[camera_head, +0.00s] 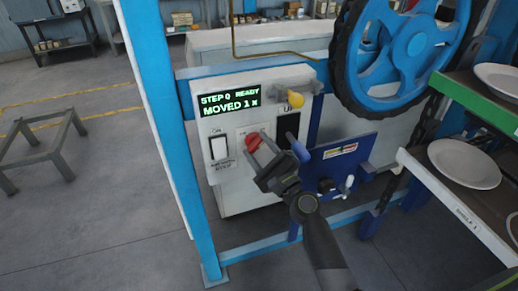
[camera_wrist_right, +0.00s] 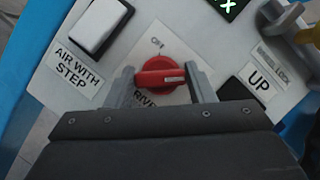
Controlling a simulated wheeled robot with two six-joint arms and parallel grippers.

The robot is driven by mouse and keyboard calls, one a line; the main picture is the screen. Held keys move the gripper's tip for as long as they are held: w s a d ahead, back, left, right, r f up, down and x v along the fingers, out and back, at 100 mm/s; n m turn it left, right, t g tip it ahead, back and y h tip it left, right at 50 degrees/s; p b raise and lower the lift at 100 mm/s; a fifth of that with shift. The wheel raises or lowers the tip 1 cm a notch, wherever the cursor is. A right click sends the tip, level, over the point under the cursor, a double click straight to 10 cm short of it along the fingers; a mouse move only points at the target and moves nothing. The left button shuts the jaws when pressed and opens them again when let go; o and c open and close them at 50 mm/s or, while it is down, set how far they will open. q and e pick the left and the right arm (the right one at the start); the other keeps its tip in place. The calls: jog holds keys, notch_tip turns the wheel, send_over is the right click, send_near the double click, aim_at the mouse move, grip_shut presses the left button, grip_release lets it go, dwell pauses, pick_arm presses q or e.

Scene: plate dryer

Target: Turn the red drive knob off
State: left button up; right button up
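The red drive knob (camera_head: 253,141) is on the white control panel (camera_head: 222,82). In the right wrist view the knob (camera_wrist_right: 160,76) is round with a raised grip bar lying nearly level, its white mark toward the right. Lettering shows above the knob, and a "DRIVE" label below it is partly covered. My right gripper (camera_wrist_right: 160,84) is open, with one finger on each side of the knob. The right finger is very close to the end of the bar; I cannot tell if it touches. In the head view the right gripper (camera_head: 260,152) reaches the panel from below right. My left gripper is not in view.
A white rocker switch (camera_head: 219,147) sits left of the knob, with a lit display (camera_head: 228,102) above. A yellow-knobbed lever (camera_head: 295,98) is at the upper right. A blue wheel (camera_head: 408,45) and shelves with plates (camera_head: 463,168) stand to the right.

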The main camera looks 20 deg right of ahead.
jog(key=c, duration=0.4)
jog(key=n+g+p, duration=0.1)
jog(key=n, duration=0.1)
jog(key=n+g+y+p, duration=0.1)
jog(key=n, duration=0.2)
jog(key=shift+r+p, duration=0.2)
jog(key=shift+p, duration=0.2)
jog(key=n+g+p, duration=0.1)
jog(key=n+p, duration=0.2)
jog(key=n, duration=0.1)
jog(key=shift+n+g, duration=0.3)
jog(key=shift+g, duration=0.1)
jog(key=n+p, duration=0.2)
jog(key=n+g+h+p, duration=0.1)
jog(key=n+p, duration=0.1)
jog(key=shift+r+n+g+h, duration=0.1)
jog(key=shift+n+g+h, duration=0.2)
jog(key=shift+n+g+h+p, duration=0.4)
jog(key=shift+n+h+p, duration=0.3)
jog(key=shift+n+p, duration=0.8)
jog(key=shift+f, duration=0.25)
